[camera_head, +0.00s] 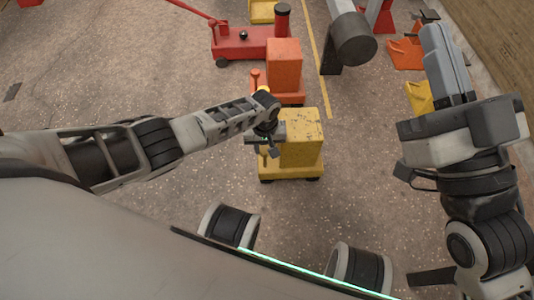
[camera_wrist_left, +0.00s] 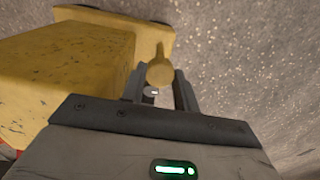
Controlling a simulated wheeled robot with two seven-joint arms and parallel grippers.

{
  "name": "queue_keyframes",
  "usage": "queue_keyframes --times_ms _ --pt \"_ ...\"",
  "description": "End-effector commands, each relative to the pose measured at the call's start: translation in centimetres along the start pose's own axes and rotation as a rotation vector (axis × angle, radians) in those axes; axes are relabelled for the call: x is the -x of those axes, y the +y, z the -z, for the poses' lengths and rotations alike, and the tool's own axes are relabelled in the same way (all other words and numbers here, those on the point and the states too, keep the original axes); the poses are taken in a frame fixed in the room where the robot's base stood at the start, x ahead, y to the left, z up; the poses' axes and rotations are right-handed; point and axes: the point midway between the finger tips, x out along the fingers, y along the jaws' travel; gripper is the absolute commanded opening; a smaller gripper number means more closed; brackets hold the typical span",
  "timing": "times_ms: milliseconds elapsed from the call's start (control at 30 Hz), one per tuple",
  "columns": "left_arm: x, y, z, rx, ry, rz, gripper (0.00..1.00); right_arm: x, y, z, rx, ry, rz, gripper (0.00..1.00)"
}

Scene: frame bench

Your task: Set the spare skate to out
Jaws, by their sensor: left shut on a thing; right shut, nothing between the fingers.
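A yellow skate (camera_head: 302,150), a boxy block on a low base with dark wheels, stands on the floor in the middle of the head view. Its worn yellow body also fills the left of the left wrist view (camera_wrist_left: 65,75). My left gripper (camera_head: 265,147) is at the skate's left side. It is shut on a yellow round-ended lever (camera_wrist_left: 160,72), seen between the fingers in the left wrist view; the fingers hide part of it. An orange skate (camera_head: 284,65) stands just behind the yellow one, with an orange lever (camera_head: 255,78) at its left. My right gripper (camera_head: 434,32) is shut and empty, raised at the right.
A red wheeled jack (camera_head: 243,42) with a long handle is at the back. A grey cylindrical part (camera_head: 352,40) stands at upper centre right. Orange (camera_head: 405,53) and yellow (camera_head: 418,96) pieces lie near the right gripper. Floor left of the yellow skate is clear.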

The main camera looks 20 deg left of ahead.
Motion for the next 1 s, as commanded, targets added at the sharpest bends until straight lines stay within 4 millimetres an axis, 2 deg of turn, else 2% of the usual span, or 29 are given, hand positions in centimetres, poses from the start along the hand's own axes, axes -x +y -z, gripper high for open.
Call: queue_keyframes --times_ms 200,233,267,633,833,1000 --pt "0.0 0.1 -0.2 0.001 -0.007 -0.001 0.0 0.0 0.0 0.1 0.0 -0.001 0.0 0.0" --pt "0.0 0.1 -0.3 0.001 -0.007 -0.001 0.33 0.0 0.0 0.1 -0.001 -0.001 0.0 0.0" --pt "0.0 0.2 -0.3 0.0 -0.007 -0.002 0.39 0.0 0.0 0.0 -0.001 -0.001 0.0 0.0" --pt "0.5 0.2 -0.2 -0.001 -0.006 -0.001 0.39 -0.2 0.0 0.2 -0.013 -0.012 0.0 0.0" --pt "3.3 0.1 -0.2 -0.002 -0.005 -0.001 0.39 1.2 -0.1 -2.8 -0.235 -0.23 -0.077 0.0" --pt "6.4 0.2 -0.2 -0.002 -0.005 -0.002 0.39 3.7 -1.7 -5.6 -0.491 -0.461 -0.139 0.0"
